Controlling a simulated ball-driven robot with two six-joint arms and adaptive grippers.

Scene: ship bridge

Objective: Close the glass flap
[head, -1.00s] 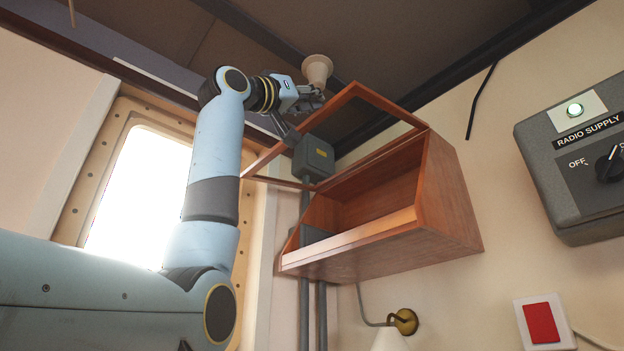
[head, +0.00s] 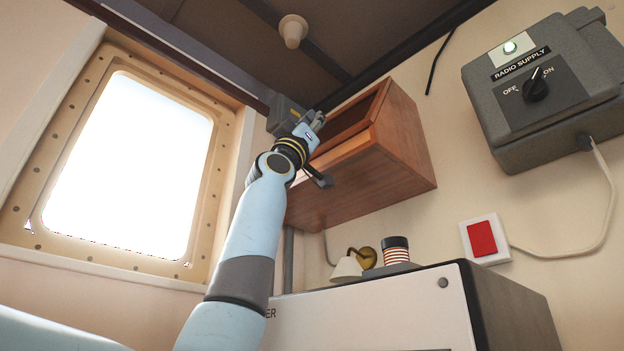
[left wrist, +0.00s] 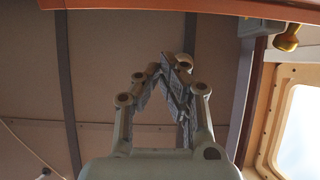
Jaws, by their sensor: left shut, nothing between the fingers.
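The wooden cabinet (head: 405,150) hangs on the wall in the head view, its lighter front lip (head: 345,156) facing me. The wood-framed glass flap (head: 358,99) shows as a narrow rail along the cabinet's upper front. Its exact angle is hard to tell. My left gripper (head: 319,119) is shut and empty, at the cabinet's upper left front, overlapping the flap's left part in the picture. I cannot tell whether it touches. In the left wrist view its fingers (left wrist: 175,62) meet against the ceiling, with a wooden rail (left wrist: 150,4) along the top edge. My right gripper is not in view.
A bright window (head: 135,165) is to the left. A ceiling fitting (head: 293,30) hangs above. The radio supply box (head: 540,90) and a red switch (head: 482,239) are on the right wall. A wall lamp (head: 352,263) and a light-coloured unit (head: 370,310) lie below the cabinet.

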